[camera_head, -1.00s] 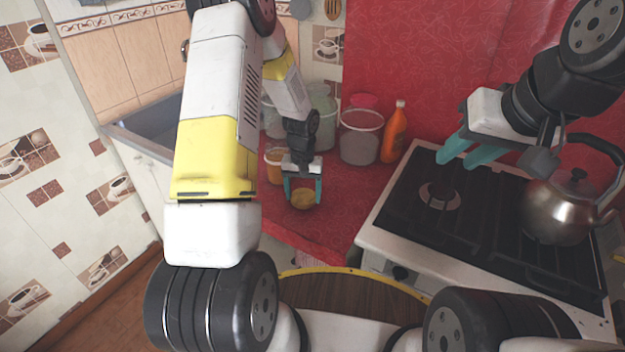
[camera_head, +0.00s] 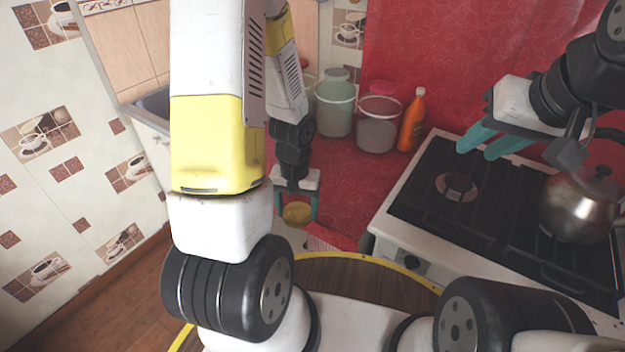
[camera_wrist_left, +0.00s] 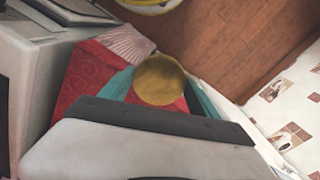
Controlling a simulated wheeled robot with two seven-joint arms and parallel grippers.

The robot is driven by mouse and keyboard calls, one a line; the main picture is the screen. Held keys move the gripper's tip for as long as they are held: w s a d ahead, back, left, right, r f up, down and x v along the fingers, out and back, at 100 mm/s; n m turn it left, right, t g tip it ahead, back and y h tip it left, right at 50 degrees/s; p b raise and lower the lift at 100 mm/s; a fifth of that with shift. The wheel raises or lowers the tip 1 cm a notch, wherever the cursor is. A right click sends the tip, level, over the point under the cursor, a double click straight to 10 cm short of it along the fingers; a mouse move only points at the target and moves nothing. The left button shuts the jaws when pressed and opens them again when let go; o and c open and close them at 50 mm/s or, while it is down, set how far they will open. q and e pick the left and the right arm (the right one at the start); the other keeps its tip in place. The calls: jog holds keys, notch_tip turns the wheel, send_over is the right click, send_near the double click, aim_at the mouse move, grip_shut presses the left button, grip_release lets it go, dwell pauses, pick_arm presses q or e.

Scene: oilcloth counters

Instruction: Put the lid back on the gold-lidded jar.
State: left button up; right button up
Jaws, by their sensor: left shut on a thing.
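The round gold lid (camera_head: 297,213) is between the teal fingers of my left gripper (camera_head: 297,207), which is shut on it by the counter's front edge. In the left wrist view the lid (camera_wrist_left: 159,80) lies between the fingers (camera_wrist_left: 160,92), with the red counter edge and floor beyond. I cannot make out the open gold-lidded jar; my left arm covers the left part of the counter. My right gripper (camera_head: 490,140) is open and empty above the stove.
A greenish jar (camera_head: 335,110) and a grey jar (camera_head: 378,125) stand at the back beside an orange bottle (camera_head: 412,120). The stove (camera_head: 440,225) carries a kettle (camera_head: 578,208) on the right. The red counter (camera_head: 348,180) is clear in the middle.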

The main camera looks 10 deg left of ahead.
dwell(0.3)
pick_arm(q)
jog(key=w+d+r, duration=0.1)
jog(key=w+r, duration=0.1)
jog(key=w, duration=0.3)
jog(key=w+d+r, duration=0.1)
jog(key=w+r, duration=0.1)
jog(key=w, duration=0.4)
jog(key=shift+w+d+m, duration=0.2)
jog(key=shift+d+m, duration=0.1)
jog(key=shift+d, duration=0.05)
